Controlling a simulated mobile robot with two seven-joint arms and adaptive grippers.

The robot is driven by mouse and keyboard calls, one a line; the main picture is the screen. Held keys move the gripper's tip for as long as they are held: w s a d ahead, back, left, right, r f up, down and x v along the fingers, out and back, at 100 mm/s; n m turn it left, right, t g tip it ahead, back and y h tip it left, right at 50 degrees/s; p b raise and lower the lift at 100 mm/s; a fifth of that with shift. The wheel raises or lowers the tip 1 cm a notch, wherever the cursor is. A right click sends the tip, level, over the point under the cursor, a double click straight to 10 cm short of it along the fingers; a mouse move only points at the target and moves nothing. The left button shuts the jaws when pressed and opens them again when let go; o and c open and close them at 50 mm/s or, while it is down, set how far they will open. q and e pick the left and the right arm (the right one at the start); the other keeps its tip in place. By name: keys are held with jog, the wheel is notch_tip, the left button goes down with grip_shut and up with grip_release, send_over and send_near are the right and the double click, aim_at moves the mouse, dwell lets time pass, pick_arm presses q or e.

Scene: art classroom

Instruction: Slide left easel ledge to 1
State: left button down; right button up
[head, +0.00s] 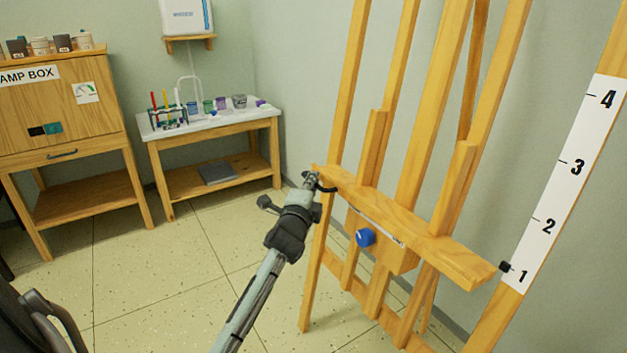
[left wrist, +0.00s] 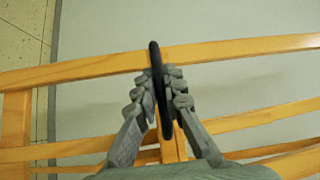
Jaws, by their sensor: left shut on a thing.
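The wooden easel (head: 350,90) stands at the right of the head view, its ledge (head: 440,247) running across its front. A blue knob (head: 365,238) sits below the ledge. A black handle is at the ledge's left end and shows as a dark loop in the left wrist view (left wrist: 154,62). My left gripper (head: 313,180) is shut on this handle, with its fingers on both sides of it (left wrist: 162,88). A white scale (head: 565,180) marked 1 to 4 is on a right-hand post. A black pointer (head: 505,267) beside the ledge's right end appears level with the 1 mark.
A wooden cabinet (head: 60,110) with jars on top stands at the left. A small table (head: 215,128) with art supplies stands at the back. The tiled floor (head: 180,250) between them and the easel is clear.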

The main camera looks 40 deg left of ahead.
pick_arm(q)
jog(key=shift+s+f, duration=0.1)
jog(key=shift+f, duration=0.25)
jog(key=c, duration=1.8)
grip_release()
jog(key=shift+o, duration=1)
jog(key=shift+r, duration=0.1)
jog(key=v, duration=1.2)
